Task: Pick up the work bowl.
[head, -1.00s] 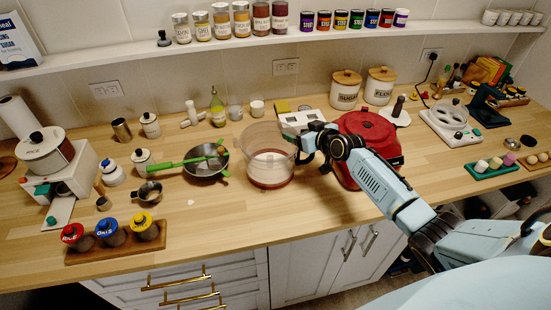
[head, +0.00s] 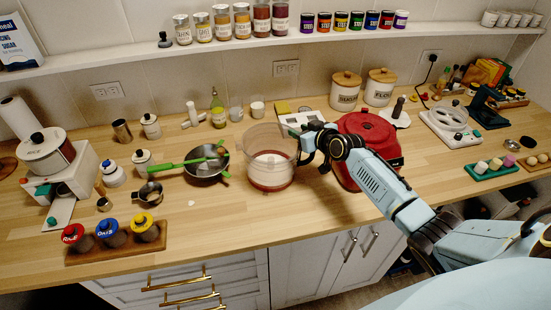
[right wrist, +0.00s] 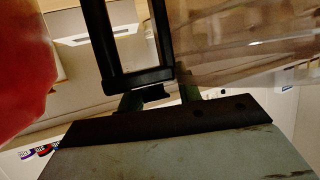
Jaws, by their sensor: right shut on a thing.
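The work bowl (head: 268,162) is a clear, wide container with a reddish band near its bottom. It stands upright on the wooden counter, in the middle of the head view. My right gripper (head: 307,147) reaches in from the right and is shut on the bowl at its right side, near the rim. In the right wrist view the bowl's clear wall (right wrist: 245,50) fills the upper right, beside a dark frame-like part. The exact contact is hard to make out. My left gripper is not in view.
A red appliance (head: 372,128) stands close to the right of the bowl, behind my right arm. A pan (head: 207,163) with green handles lies to its left. A white slotted item (head: 298,119) stands behind. The counter in front of the bowl is clear.

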